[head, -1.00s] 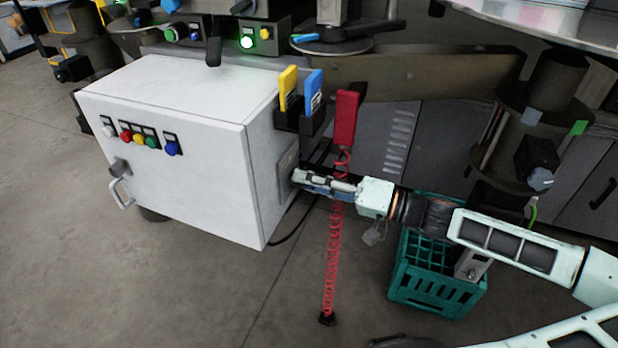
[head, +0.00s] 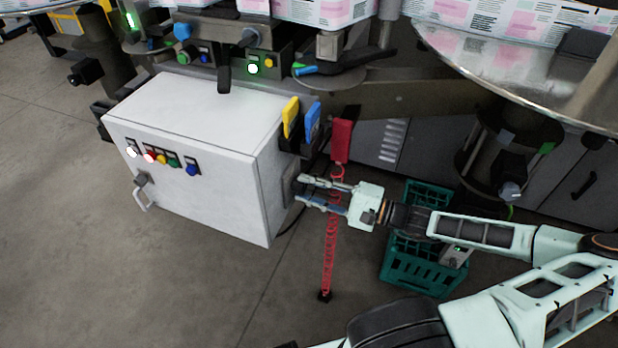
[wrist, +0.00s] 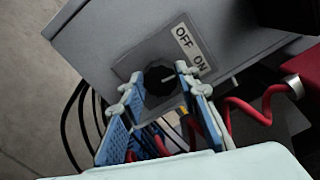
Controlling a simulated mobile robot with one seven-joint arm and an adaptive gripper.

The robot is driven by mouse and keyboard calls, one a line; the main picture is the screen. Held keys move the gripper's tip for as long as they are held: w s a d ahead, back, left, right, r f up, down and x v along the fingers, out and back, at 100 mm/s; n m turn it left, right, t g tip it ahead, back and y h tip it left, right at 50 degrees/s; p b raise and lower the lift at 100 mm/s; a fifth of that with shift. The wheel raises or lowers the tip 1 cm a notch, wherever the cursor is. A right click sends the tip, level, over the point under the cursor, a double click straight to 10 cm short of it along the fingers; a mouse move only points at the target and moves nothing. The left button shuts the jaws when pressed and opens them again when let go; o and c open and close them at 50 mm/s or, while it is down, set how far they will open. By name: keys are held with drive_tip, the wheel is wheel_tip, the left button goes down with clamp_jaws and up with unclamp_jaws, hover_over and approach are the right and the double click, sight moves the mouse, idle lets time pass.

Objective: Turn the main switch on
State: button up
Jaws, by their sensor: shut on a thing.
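The main switch is a dark round knob (wrist: 158,84) on a grey plate on the cabinet's side, with a label (wrist: 191,47) reading OFF and ON. The knob's pale mark points towards the ON end of the label. My gripper (wrist: 156,86) is shut on the knob, one finger on each side. In the head view my gripper (head: 298,189) reaches the right side of the white cabinet (head: 205,105), and the knob (head: 290,186) is mostly hidden by the fingertips. On the cabinet front the white lamp (head: 132,151) glows, and the red one (head: 150,157) looks bright.
A red holder (head: 342,139) with a coiled red cord (head: 329,250) hangs close beside my gripper. Yellow (head: 291,118) and blue (head: 312,122) items stand in a black holder above. A green crate (head: 425,275) is below my arm. Dark cables (wrist: 82,125) hang by the cabinet.

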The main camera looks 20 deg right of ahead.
drive_tip(key=m+p, duration=0.3)
drive_tip(key=shift+r+m, duration=0.15)
drive_tip(key=shift+m, duration=0.15)
drive_tip(key=shift+m+p, duration=1.1)
drive_tip(key=shift+m, duration=0.7)
drive_tip(key=o, duration=1.2)
drive_tip(key=shift+c, duration=0.2)
drive_tip(key=shift+d, duration=0.1)
drive_tip(key=v, duration=1.2)
